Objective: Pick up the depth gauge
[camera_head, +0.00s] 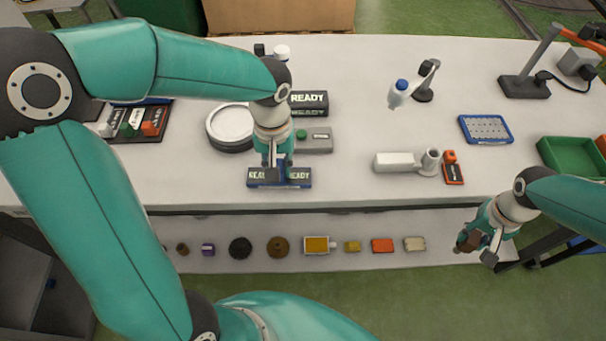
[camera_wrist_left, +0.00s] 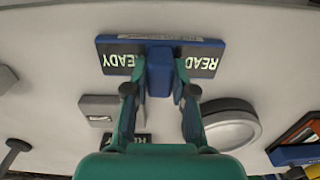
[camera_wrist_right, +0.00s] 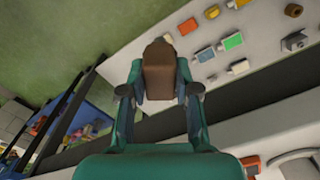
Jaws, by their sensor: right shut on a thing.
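No thing in view is clearly marked as the depth gauge. A blue-edged dark device (camera_head: 300,178) with two glowing READY panels lies near the table's front edge. My left gripper (camera_head: 272,168) is down over its middle. In the left wrist view its fingers (camera_wrist_left: 160,75) stand on both sides of the device's raised blue block (camera_wrist_left: 159,72); whether they press on it cannot be told. My right gripper (camera_head: 478,246) is shut on a brown block-like thing (camera_wrist_right: 158,72), held off the right end of the front shelf. The fingers hide part of its sides.
The lower front shelf (camera_head: 215,263) holds a row of small parts. On the table (camera_head: 345,140) are a round white-topped dish (camera_head: 232,122), a grey box with a green button (camera_head: 314,140), a white fixture (camera_head: 395,162), a blue tray (camera_head: 486,129) and a green bin (camera_head: 572,157).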

